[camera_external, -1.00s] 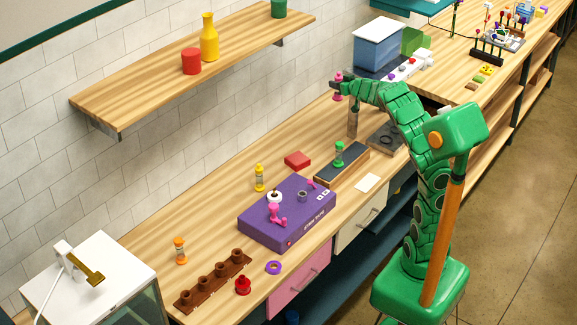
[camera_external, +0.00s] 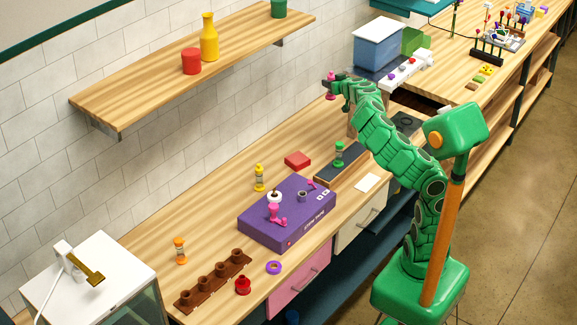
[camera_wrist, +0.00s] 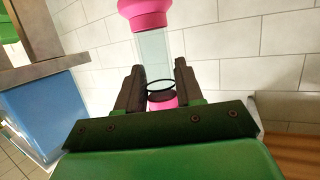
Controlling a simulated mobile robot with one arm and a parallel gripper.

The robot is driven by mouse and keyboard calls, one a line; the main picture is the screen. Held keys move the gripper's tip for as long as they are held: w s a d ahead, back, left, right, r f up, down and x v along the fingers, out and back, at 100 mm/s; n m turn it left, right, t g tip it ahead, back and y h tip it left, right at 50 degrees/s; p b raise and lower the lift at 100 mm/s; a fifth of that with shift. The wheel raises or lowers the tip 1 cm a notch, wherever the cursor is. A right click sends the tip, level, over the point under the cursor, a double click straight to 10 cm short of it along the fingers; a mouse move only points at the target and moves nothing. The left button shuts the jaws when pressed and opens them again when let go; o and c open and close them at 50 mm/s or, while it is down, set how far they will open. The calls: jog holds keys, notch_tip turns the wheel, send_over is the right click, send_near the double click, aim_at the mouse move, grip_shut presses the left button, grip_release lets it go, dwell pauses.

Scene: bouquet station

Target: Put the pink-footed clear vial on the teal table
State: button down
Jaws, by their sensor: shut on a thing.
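The pink-footed clear vial (camera_wrist: 152,52) is between my gripper's (camera_wrist: 158,86) dark fingers in the wrist view. It has a clear middle and pink ends, and the fingers are shut on it near its lower end. In the external view the vial (camera_external: 331,90) is small and upright at the tip of my gripper (camera_external: 337,86), held in the air above the back of the wooden counter. A teal surface (camera_external: 408,5) shows at the top edge of the external view, mostly cut off. I cannot tell whether it is the teal table.
A blue bin (camera_external: 378,44) stands behind my gripper to the right. The counter below holds a purple box (camera_external: 285,222), a green-ended vial (camera_external: 339,155), a yellow one (camera_external: 259,178) and an orange one (camera_external: 180,250). A wooden wall shelf (camera_external: 130,95) hangs at left.

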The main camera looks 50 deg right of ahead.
jog(key=w+a+r+m+g+h, duration=0.1)
jog(key=w+a+m+h, duration=0.15)
jog(key=a, duration=1.05)
jog(key=w+a+r+m+g+h, duration=0.1)
jog(key=w+a+r, duration=0.15)
jog(key=a, duration=0.95)
jog(key=s+a+f+h, duration=0.1)
jog(key=s+a, duration=0.2)
jog(key=a, duration=0.5)
jog(key=s+a+f+m+g, duration=0.1)
jog(key=s+a+f, duration=0.15)
jog(key=a, duration=0.45)
jog(key=s+a+f+h, duration=0.1)
jog(key=s+a, duration=0.2)
jog(key=a, duration=0.5)
notch_tip(320, 180, down, 14)
jog(key=shift+y, duration=0.25)
jog(key=shift+w+a+f, duration=0.7)
jog(key=shift+w+f, duration=1.4)
jog(key=shift+w, duration=0.1)
jog(key=shift+w+a+f, duration=0.75)
jog(key=shift+w+f, duration=1.4)
jog(key=shift+w+a+f, duration=0.7)
jog(key=shift+w+f, duration=1.4)
jog(key=shift+w, duration=0.1)
